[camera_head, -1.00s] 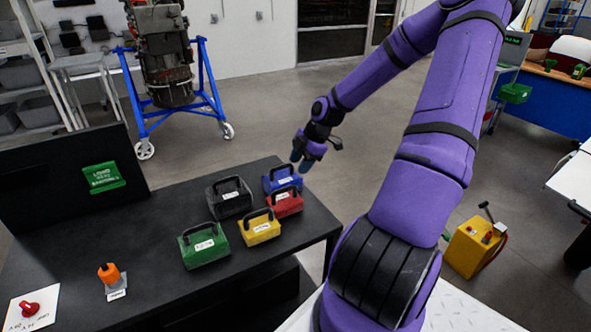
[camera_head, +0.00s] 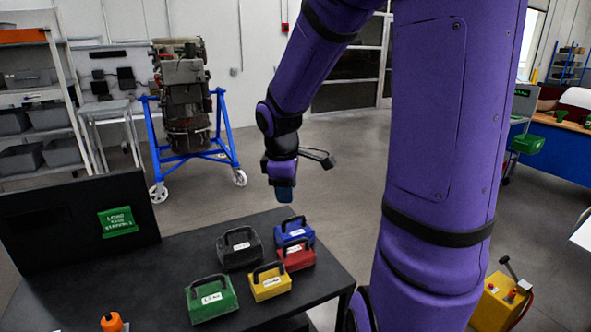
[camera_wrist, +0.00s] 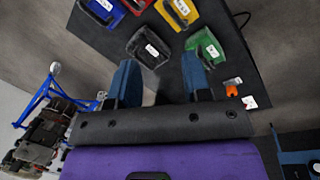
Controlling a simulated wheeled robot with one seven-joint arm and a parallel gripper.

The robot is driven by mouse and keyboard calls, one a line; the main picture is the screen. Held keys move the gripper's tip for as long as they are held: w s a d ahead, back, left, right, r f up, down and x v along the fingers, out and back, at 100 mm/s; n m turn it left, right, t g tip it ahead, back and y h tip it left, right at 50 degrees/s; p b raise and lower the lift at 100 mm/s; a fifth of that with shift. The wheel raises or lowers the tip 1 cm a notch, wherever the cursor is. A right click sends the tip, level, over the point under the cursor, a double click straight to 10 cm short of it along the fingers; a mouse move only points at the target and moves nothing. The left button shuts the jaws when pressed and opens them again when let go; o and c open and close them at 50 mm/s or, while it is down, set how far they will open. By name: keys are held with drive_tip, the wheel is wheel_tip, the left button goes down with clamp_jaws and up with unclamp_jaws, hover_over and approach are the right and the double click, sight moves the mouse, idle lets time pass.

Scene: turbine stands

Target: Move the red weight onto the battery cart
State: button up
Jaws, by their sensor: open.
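The red weight (camera_head: 296,256) is a box with a black handle and a white label. It stands on the black table among the other weights, in front of the blue one and behind the yellow one. In the wrist view the red weight (camera_wrist: 137,4) shows only partly, at the top edge. My gripper (camera_head: 285,193) hangs above the table's far edge, behind and above the weights and apart from them. In the wrist view its two blue fingers (camera_wrist: 160,80) are spread with nothing between them. The yellow cart-like unit (camera_head: 497,303) with a lever, possibly the battery cart, stands on the floor at lower right.
Blue (camera_head: 293,232), black (camera_head: 240,249), yellow (camera_head: 270,284) and green (camera_head: 211,300) weights crowd the black table (camera_head: 160,272). An orange-topped object (camera_head: 112,321) is at its front left. A turbine on a blue stand (camera_head: 222,128) is behind.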

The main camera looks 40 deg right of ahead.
drive_tip(key=s+a+r+m+t+y, duration=0.1)
drive_tip(key=s+a+r+m+t, duration=0.3)
drive_tip(key=s+a+r+m, duration=0.4)
drive_tip(key=s+a+r, duration=0.3)
drive_tip(key=s+r, duration=0.2)
drive_tip(key=s, duration=0.2)
drive_tip(key=shift+s+a+r+t+y, duration=0.25)
drive_tip(key=shift+s+a+t+y, duration=0.05)
drive_tip(key=shift+s+y, duration=0.1)
